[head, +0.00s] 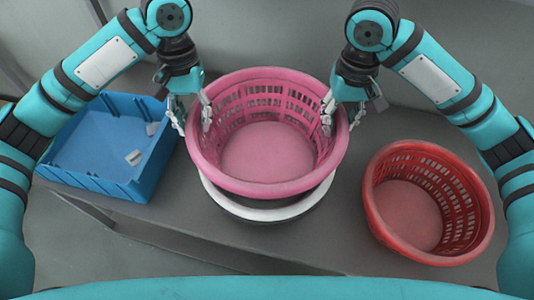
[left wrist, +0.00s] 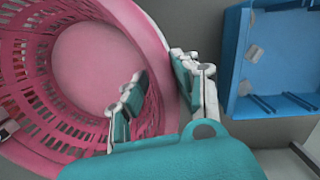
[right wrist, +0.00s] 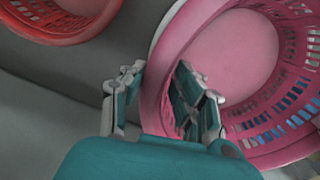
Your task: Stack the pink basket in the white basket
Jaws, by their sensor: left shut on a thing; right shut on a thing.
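The pink basket (head: 266,187) is upright in the middle of the head view, above the white basket (head: 265,213). Only the white basket's rim and a dark lower part show below it; whether the two touch is hidden. My left gripper (head: 194,114) is shut on the pink basket's left rim, one finger inside and one outside. It also shows in the left wrist view (left wrist: 160,92). My right gripper (head: 341,108) is shut on the right rim in the same way, as the right wrist view (right wrist: 158,92) shows.
A red basket (head: 376,217) stands on the grey table (head: 335,240) at the right, close to the pink one. A blue tray (head: 95,190) with small pale pieces in it lies at the left. The table's front edge runs just below the baskets.

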